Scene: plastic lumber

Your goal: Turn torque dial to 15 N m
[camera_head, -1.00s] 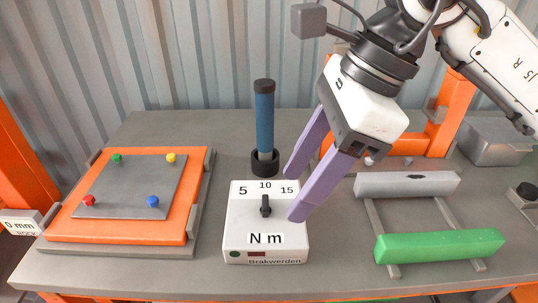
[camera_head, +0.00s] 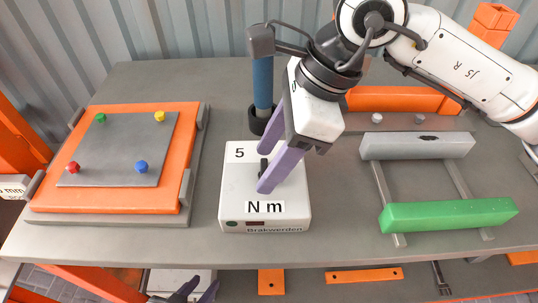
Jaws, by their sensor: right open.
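The white torque box (camera_head: 235,185) stands on the table, marked "N m" and "Brakwerden". Its black dial knob (camera_head: 263,168) shows partly between the purple fingers of my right gripper (camera_head: 265,169). That gripper is open, with one finger on the far side of the knob and one on the near side. I cannot tell whether they touch it. The "5" mark shows; the 10 and 15 marks are hidden behind the gripper, and the pointer's exact direction is unclear. My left gripper (camera_head: 190,290) is partly in view below the table's front edge, away from the box.
A blue-handled tool (camera_head: 262,85) stands in a black holder just behind the box. An orange frame with a grey plate (camera_head: 120,150) lies left. A grey bar (camera_head: 415,146) and a green bar (camera_head: 450,214) lie on rails at right. Bare table separates these from the box.

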